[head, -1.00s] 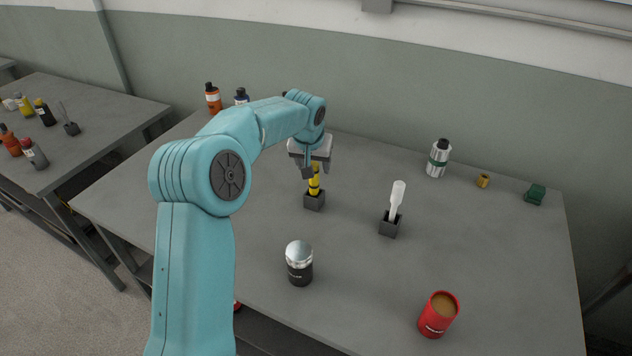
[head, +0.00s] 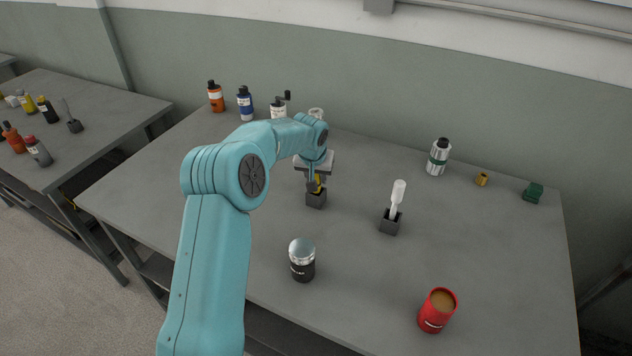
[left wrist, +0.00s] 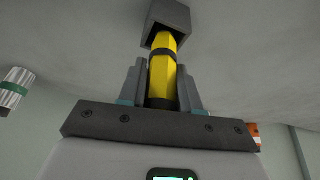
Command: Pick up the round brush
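A yellow-and-black tool (head: 318,184) stands upright in a small dark block holder (head: 316,199) near the middle of the table. My left gripper (head: 316,187) is lowered over it from above. In the left wrist view, the two fingers (left wrist: 162,88) close on both sides of the yellow shaft (left wrist: 163,60), and its far end is inside the holder (left wrist: 170,16). A white tool with a rounded head (head: 396,196) stands in a second dark holder (head: 390,226) to the right. I cannot tell from the shapes which one is the round brush. My right gripper is not in view.
A black jar with a silver lid (head: 302,262) and a red cup (head: 437,311) stand near the front. A silver bottle (head: 438,157), a brass piece (head: 482,180) and a green block (head: 533,193) are at the back right. Bottles (head: 245,104) stand at the back left.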

